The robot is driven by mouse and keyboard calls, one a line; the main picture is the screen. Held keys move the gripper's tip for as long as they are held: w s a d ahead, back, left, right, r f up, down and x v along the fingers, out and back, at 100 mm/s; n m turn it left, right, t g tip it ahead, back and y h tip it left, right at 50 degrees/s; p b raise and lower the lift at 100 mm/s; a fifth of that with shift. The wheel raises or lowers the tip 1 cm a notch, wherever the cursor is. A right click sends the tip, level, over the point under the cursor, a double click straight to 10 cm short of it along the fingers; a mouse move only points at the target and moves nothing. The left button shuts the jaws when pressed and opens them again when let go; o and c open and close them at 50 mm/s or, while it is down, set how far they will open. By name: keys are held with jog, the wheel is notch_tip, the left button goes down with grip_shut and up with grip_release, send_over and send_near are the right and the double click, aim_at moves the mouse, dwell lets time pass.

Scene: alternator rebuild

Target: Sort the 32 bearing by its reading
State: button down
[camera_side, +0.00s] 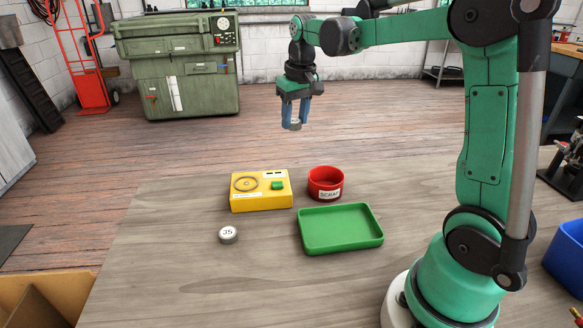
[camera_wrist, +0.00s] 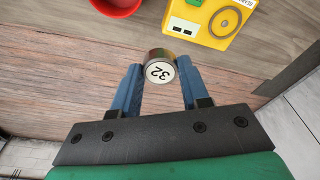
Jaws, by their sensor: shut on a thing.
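My gripper (camera_side: 294,116) is shut on the 32 bearing (camera_wrist: 159,71), a small round piece with a white top marked 32. It holds the bearing high above the far edge of the table; the bearing also shows between the blue fingers in the side view (camera_side: 295,122). A yellow tester (camera_side: 262,202) with a ring on top, a green part and small dark displays stands on the table; I cannot read the displays. A red bin (camera_side: 326,190) labelled SCRAP stands right of the tester. A green tray (camera_side: 341,242) lies in front of the bin and looks empty.
A second bearing (camera_side: 228,235) marked 35 sits on the wooden table (camera_side: 190,285), in front of the tester. The table's front left is clear. A blue bin (camera_side: 566,255) is at the right edge, and a cardboard box (camera_side: 48,298) is at the lower left.

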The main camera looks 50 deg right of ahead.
jog(key=shift+s+d+f+m, duration=0.45)
jog(key=shift+s+f, duration=0.65)
jog(key=shift+f, duration=0.55)
jog(key=shift+s+d+f+m, duration=0.3)
jog(key=shift+s+d+f, duration=0.2)
jog(key=shift+s+f, duration=0.95)
jog(key=shift+s+d+f+m, duration=0.45)
jog(key=shift+s+f, duration=0.35)
jog(key=shift+f, duration=1.1)
jog(key=shift+f, duration=0.5)
jog(key=shift+c, duration=1.7)
grip_release()
jog(key=c, duration=0.4)
notch_tip(320, 180, up, 8)
